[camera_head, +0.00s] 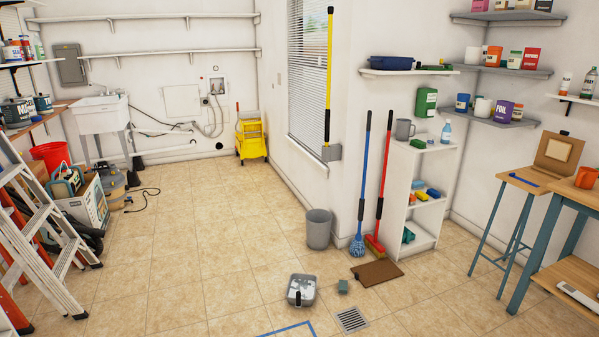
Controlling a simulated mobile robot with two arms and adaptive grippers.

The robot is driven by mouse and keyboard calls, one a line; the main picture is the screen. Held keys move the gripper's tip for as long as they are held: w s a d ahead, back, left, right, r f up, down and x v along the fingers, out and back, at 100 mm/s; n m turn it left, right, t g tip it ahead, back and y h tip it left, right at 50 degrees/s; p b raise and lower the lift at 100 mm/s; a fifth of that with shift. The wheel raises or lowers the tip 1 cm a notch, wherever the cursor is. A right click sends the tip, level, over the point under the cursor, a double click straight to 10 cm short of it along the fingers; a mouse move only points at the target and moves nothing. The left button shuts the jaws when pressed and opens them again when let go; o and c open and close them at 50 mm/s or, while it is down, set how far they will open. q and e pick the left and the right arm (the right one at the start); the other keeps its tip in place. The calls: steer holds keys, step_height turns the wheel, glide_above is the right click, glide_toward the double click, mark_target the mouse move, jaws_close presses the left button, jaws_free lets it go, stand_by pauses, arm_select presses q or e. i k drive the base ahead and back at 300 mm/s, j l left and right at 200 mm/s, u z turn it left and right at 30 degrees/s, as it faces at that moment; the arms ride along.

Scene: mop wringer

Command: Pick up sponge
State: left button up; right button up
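A small teal-green block that looks like a sponge (343,286) lies on the tiled floor near the bottom centre. A small grey tub (291,290) with something pale and a dark upright part sits just left of it, apart from it. Other small sponge-like blocks are on the white shelf unit at the right: a green one (418,144) on top, and yellow (433,192) and blue ones on the middle shelf. Which one is the task's sponge I cannot tell. Neither of my grippers shows in this view.
A floor drain (352,320), a brown mat (377,273) and a grey bin (319,229) are near the block. A blue mop (362,175) and a red broom (384,178) lean by the wall. A ladder (38,215) stands left. The central floor is clear.

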mark_target(343, 285)
steer(key=i+z, duration=0.1)
steer(key=i, duration=0.9)
steer(key=i+j+z, duration=0.1)
steer(key=i, duration=0.85)
steer(key=j, duration=0.1)
